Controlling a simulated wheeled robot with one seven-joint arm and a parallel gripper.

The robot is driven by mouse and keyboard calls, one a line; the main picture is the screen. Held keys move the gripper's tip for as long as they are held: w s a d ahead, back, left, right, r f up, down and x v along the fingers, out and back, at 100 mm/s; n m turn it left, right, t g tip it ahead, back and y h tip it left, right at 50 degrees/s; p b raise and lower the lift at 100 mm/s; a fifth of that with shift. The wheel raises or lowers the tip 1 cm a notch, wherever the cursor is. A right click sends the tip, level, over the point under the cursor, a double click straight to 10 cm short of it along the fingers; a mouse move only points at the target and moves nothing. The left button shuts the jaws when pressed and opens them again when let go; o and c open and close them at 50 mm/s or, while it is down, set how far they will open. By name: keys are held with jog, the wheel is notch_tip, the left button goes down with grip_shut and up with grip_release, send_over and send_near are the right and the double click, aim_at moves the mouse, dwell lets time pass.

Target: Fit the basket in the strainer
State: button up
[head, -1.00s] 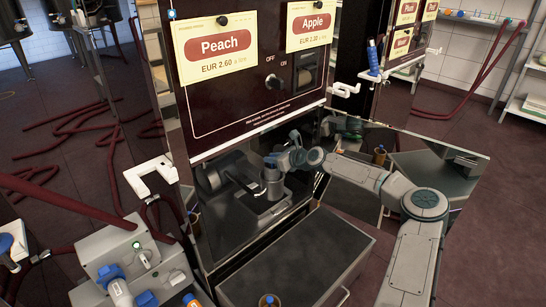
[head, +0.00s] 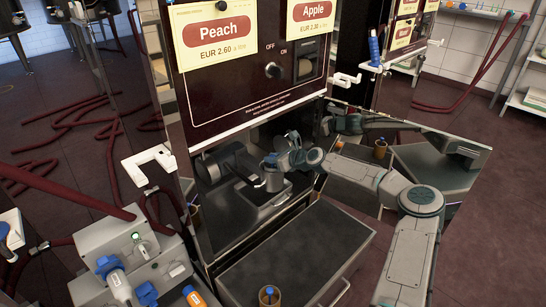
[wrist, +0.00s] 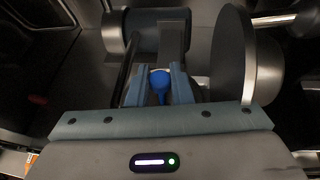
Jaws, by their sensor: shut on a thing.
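My gripper (head: 272,164) is inside the low bay of the machine, pointing down over a grey upright cup (head: 275,183), which looks like the strainer. In the wrist view, my gripper's blue-grey fingers (wrist: 160,88) are shut around a blue knob (wrist: 160,82), apparently the basket's handle. The basket's body is hidden below the knob and fingers. I cannot tell whether the basket is inside the cup or just above it. A dark round disc (wrist: 232,60), perhaps a lid, stands on edge close to the right finger in the wrist view.
A dark pump cylinder (head: 226,162) lies left of the cup. A dark-topped cabinet (head: 300,262) stands in front, with a small brown bottle (head: 269,295) on it. A grey connector box (head: 135,245) is at left.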

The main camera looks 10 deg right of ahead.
jog(key=shift+f+b, duration=0.35)
jog(key=shift+f, duration=0.55)
jog(key=o, duration=0.8)
jog(key=shift+r, duration=0.1)
jog(key=p+v, duration=0.4)
jog(key=v, duration=0.9)
jog(key=shift+s+d+r, duration=0.1)
jog(key=shift+s+d, duration=0.15)
